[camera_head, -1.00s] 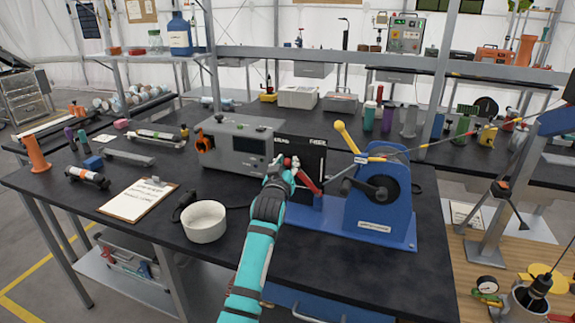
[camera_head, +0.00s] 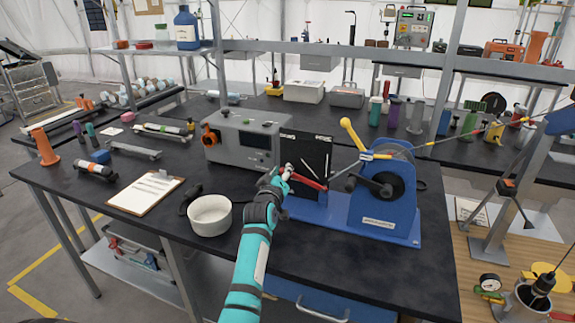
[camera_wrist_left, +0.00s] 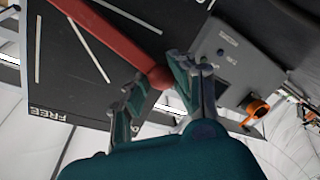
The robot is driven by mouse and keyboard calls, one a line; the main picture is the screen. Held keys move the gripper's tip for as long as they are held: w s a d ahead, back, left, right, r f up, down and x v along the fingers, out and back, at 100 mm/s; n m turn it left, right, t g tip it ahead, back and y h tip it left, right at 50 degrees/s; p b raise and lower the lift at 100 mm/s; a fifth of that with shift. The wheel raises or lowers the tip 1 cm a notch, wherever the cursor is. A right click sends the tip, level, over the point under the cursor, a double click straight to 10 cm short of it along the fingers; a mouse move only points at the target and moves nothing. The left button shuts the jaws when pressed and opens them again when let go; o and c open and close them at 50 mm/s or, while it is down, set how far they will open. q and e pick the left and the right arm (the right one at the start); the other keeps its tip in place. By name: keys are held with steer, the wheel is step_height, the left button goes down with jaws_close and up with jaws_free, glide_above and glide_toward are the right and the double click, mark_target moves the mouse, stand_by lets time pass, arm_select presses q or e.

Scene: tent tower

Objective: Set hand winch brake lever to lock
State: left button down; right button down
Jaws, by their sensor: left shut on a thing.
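The blue hand winch (camera_head: 372,208) stands on the black bench, with a black panel (camera_head: 312,152) at its left side. The panel has white line marks; the word FREE shows in the left wrist view. The red brake lever (camera_head: 311,183) lies across the panel's front, sloping gently from its upper left tip down right towards the winch. My left gripper (camera_head: 284,175) is shut on the ball end of the lever; in the left wrist view its fingers (camera_wrist_left: 160,80) sit on both sides of the red knob. My right gripper is not in view.
A grey instrument box (camera_head: 243,143) with an orange knob stands close behind and left of my gripper. A white bowl (camera_head: 210,216) and a clipboard (camera_head: 146,193) lie left of my arm. The bench front is clear.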

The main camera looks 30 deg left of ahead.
arm_select(q)
steer(key=shift+s+a+f+n, duration=0.1)
steer(key=shift+a+f+n, duration=0.1)
steer(key=shift+f+n, duration=0.7)
steer(key=shift+f+n+h, duration=0.4)
steer(key=shift+f+n, duration=0.2)
steer(key=shift+f, duration=0.95)
steer(key=c, duration=1.1)
jaws_free()
steer(key=shift+s, duration=0.1)
steer(key=shift+r, duration=0.2)
steer(key=shift+r, duration=0.1)
steer(key=v, duration=1.1)
steer(key=shift+s+d, duration=0.25)
steer(key=shift+s, duration=0.1)
